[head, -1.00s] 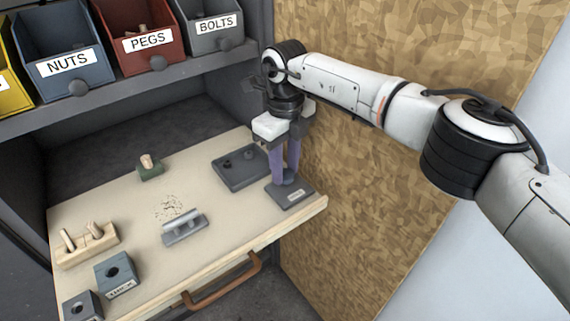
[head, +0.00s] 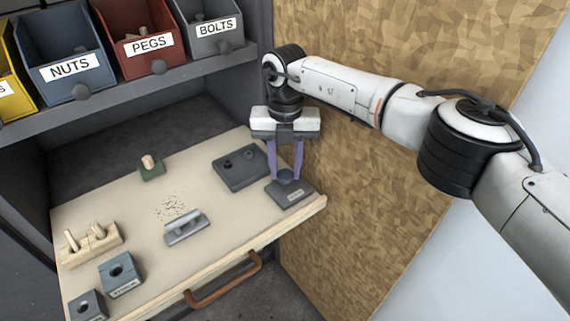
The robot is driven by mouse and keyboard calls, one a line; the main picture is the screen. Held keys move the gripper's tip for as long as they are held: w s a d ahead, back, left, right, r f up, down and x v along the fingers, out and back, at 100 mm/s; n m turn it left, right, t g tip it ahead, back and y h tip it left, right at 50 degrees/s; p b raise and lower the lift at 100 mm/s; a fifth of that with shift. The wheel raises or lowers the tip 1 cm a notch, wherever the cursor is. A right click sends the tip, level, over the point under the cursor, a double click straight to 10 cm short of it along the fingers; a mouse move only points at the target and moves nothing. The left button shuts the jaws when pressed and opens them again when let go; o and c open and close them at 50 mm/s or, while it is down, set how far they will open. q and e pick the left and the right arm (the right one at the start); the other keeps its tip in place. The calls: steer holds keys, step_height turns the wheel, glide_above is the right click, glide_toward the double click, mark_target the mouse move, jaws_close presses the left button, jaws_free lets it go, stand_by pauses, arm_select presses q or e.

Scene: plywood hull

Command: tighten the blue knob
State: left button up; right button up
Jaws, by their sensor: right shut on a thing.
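The blue knob (head: 287,177) sits on a small grey labelled plate (head: 299,197) at the right end of the wooden board. My right gripper (head: 286,174) points straight down over the plate. Its two purple fingers are shut on the knob, one on each side, and they hide part of it. My left gripper is not in the head view.
The pull-out board (head: 140,225) carries a dark tray (head: 240,166), a grey metal bracket (head: 185,227), a green block with a peg (head: 151,168), a wooden peg holder (head: 92,244) and grey blocks with holes (head: 120,273). Labelled bins (head: 148,45) stand on the shelf above.

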mark_target(285, 173)
steer(key=shift+w+r+m, duration=0.1)
steer(key=shift+r+m, duration=0.1)
steer(key=shift+m, duration=0.5)
steer(key=o, duration=1.1)
steer(key=shift+c, duration=0.2)
steer(key=shift+f, duration=0.1)
step_height(285, 173, up, 10)
steer(key=shift+r, duration=0.2)
